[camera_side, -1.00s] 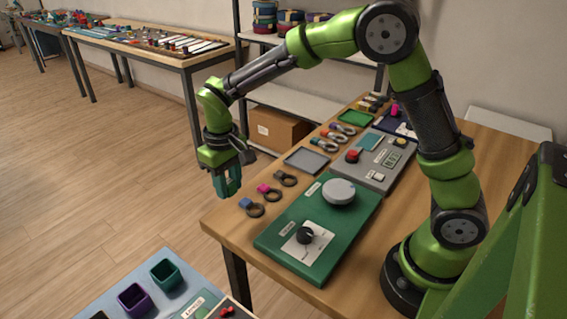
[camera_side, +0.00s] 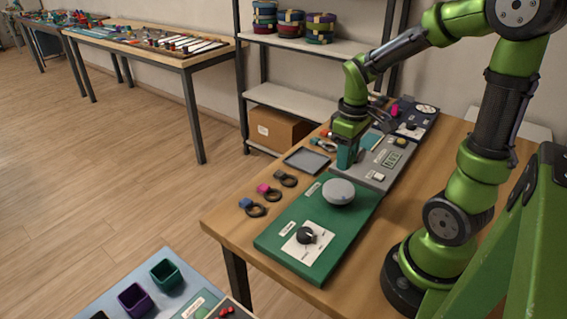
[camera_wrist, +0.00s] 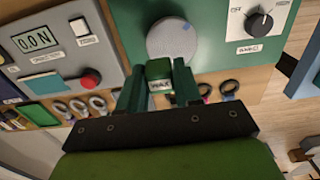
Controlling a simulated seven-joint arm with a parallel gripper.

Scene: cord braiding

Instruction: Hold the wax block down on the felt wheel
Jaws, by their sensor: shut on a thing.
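The felt wheel is a round light-grey disc (camera_side: 339,191) lying flat on the green board; it also shows in the wrist view (camera_wrist: 170,37). My gripper (camera_side: 347,161) stands just behind the wheel in the side view, fingers pointing down. In the wrist view my gripper (camera_wrist: 158,86) is shut on a small green block with a white label, the wax block (camera_wrist: 159,69). The block's image meets the wheel's near edge there, but in the side view the fingertips look above and apart from the wheel. The block cannot be told from the fingers in the side view.
The green board (camera_side: 285,247) carries a black knob (camera_side: 306,236) on a white plate. A grey panel (camera_side: 375,181) with a display and red button (camera_wrist: 90,79) adjoins it. Several ring-shaped clips (camera_side: 256,210) and a grey tray (camera_side: 306,160) lie along the table's left edge.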

